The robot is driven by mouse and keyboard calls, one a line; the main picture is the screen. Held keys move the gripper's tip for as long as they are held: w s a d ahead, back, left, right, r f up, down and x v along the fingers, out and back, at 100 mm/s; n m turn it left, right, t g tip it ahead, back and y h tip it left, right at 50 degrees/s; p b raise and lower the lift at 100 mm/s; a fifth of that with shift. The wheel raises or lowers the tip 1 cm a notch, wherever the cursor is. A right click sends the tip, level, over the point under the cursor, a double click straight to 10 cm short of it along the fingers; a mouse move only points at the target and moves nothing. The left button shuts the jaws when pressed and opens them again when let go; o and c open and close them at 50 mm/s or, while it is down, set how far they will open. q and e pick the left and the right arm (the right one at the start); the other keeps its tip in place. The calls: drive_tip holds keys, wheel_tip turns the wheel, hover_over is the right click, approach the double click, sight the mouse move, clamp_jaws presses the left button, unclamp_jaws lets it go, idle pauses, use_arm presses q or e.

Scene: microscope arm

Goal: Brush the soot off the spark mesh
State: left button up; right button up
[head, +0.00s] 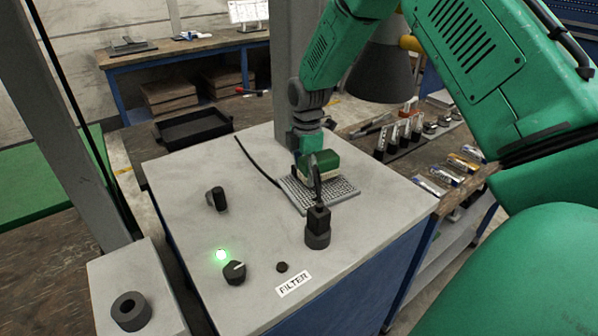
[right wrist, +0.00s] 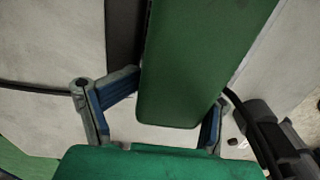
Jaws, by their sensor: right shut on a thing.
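The spark mesh (head: 345,190) is a grey perforated plate lying on the pale top of the cabinet marked FILTER (head: 293,284). A brush with a green block (head: 325,160) and a cream underside is over the mesh's far part, seemingly touching it; the contact is hidden. My right gripper (head: 308,153) is shut on the brush from above. In the right wrist view the green block (right wrist: 195,65) sits between the blue-grey fingers. The mesh is not clearly seen there. Soot cannot be made out at this size. My left gripper is out of view.
A black upright fitting (head: 318,228) with a cable stands in front of the mesh. A black knob (head: 235,272), a green light (head: 221,255) and another black fitting (head: 216,198) are left of it. A black tray (head: 193,129) lies behind. The cabinet top's left is mostly clear.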

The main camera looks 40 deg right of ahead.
sight(289, 188)
drive_tip(key=shift+s+f, duration=0.2)
drive_tip(key=shift+f, duration=0.05)
drive_tip(key=shift+w+a+p, duration=0.25)
drive_tip(key=shift+a+p, duration=0.1)
drive_tip(key=shift+a, duration=0.6)
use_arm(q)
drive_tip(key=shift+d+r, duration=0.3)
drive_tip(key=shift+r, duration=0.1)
use_arm(e)
drive_tip(key=shift+a, duration=0.2)
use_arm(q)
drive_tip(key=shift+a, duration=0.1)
use_arm(e)
drive_tip(key=shift+w+a, duration=0.1)
drive_tip(key=shift+a, duration=0.05)
drive_tip(key=shift+a, duration=0.25)
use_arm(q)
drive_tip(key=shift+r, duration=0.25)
use_arm(e)
drive_tip(key=shift+w+a+r, duration=0.1)
drive_tip(key=shift+w+a, duration=0.25)
drive_tip(key=shift+a, duration=0.45)
use_arm(q)
drive_tip(key=shift+p, duration=0.35)
use_arm(e)
drive_tip(key=shift+d, duration=0.15)
